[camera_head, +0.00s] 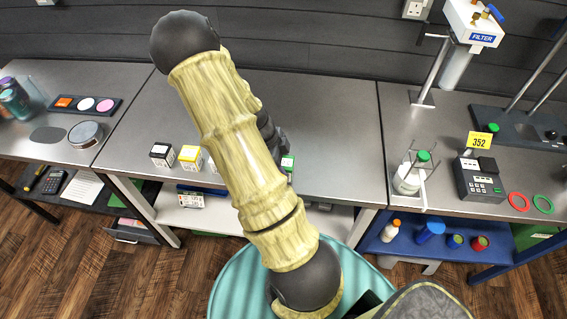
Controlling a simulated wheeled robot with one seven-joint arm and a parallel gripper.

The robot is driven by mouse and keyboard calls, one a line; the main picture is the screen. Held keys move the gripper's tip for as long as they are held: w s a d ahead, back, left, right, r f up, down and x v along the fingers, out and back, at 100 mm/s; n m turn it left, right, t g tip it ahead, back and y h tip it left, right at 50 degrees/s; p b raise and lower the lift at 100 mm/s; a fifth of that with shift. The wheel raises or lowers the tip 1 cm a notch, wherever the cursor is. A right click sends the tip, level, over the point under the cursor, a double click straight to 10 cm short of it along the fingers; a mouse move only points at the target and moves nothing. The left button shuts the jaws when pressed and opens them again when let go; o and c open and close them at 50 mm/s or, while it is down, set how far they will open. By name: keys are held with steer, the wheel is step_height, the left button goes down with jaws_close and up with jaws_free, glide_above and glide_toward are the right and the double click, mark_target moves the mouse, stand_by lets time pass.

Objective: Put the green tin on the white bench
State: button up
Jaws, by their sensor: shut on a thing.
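A small green thing with a white label, which looks like the green tin (288,162), shows just right of my arm over the front part of the grey worktop. Most of it is hidden. My gripper (275,145) is dark and largely behind my arm. It is shut, seemingly on this tin, but the fingertips and their contact are hidden. The white bench (171,211) is the low surface under the middle worktop, partly covered by my arm.
On the grey worktop (316,105) stand a black box (161,155) and a yellow box (190,158), with another partly hidden. Boxes (190,199) lie on the white bench's left part. A blue low bench (405,248) with bottles and tins is at right.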

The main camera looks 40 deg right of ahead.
steer(key=shift+f, duration=0.35)
steer(key=shift+f, duration=0.15)
steer(key=o, duration=1.1)
steer(key=b+v, duration=0.1)
steer(key=v, duration=1.1)
steer(key=shift+s+r+b, duration=0.1)
steer(key=shift+r+b, duration=0.15)
steer(key=shift+b, duration=0.1)
